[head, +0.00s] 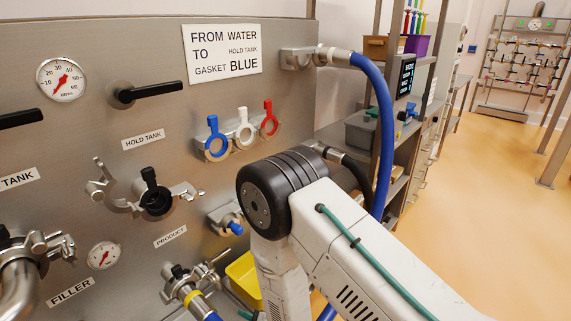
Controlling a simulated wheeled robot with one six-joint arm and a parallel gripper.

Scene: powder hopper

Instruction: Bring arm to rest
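My arm crosses the lower middle of the head view, white with a black elbow joint and a green cable along its upper link. From the elbow one link runs down out of the picture. My gripper is not in view, so I cannot see whether it is open or holds anything. The arm stands in front of a steel panel (215,100) and hides part of its lower right. At the HOLD TANK label (143,139) an open clamp (115,190) hangs around a port with a black-handled fitting (152,195).
A blue hose (386,130) arches from the panel's upper right down behind my arm. Blue, white and red gaskets (244,130) hang on a rack. A pipe with a yellow band (193,296), a yellow bin (245,275) and shelves (360,132) are near. Floor (480,200) at right is clear.

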